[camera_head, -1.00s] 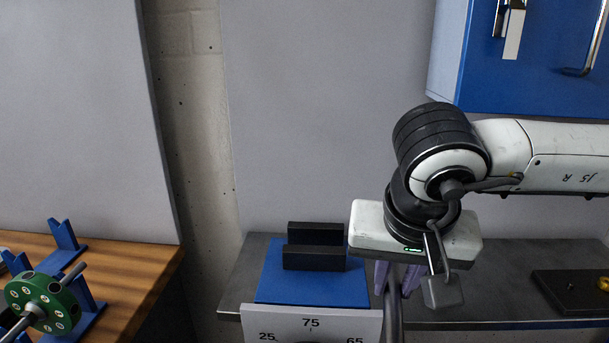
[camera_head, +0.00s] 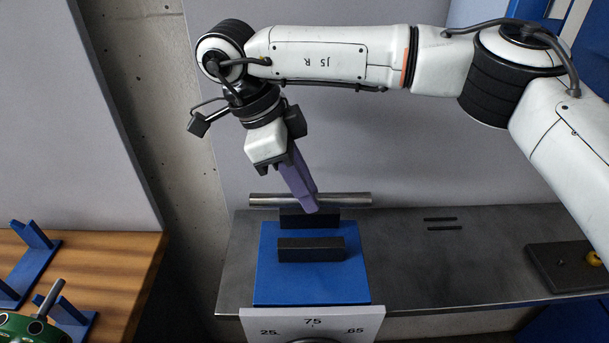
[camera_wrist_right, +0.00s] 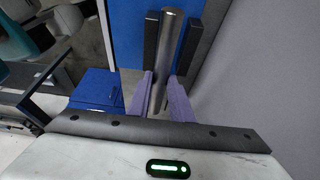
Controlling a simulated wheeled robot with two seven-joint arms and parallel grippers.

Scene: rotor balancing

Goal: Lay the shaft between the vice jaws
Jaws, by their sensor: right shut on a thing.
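My right gripper (camera_head: 308,208) has purple fingers and is shut on a grey metal shaft (camera_head: 347,199). The shaft lies level, left to right, and appears above and behind the rear jaw in the head view. The vice has a blue base (camera_head: 313,284), a black rear jaw (camera_head: 328,222) and a black front jaw (camera_head: 312,250), with a gap between them. In the right wrist view, the shaft (camera_wrist_right: 171,38) runs between the fingers (camera_wrist_right: 161,98) and lines up between the two black jaws. Its height over the vice is hard to judge. My left gripper is not in view.
A scale panel (camera_head: 312,325) with numbers fronts the vice. The grey bench (camera_head: 420,270) is mostly clear to the right, with a dark block (camera_head: 570,268) at its far end. A wooden table (camera_head: 125,262) at left holds blue stands (camera_head: 32,262) and a green rotor (camera_head: 25,328).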

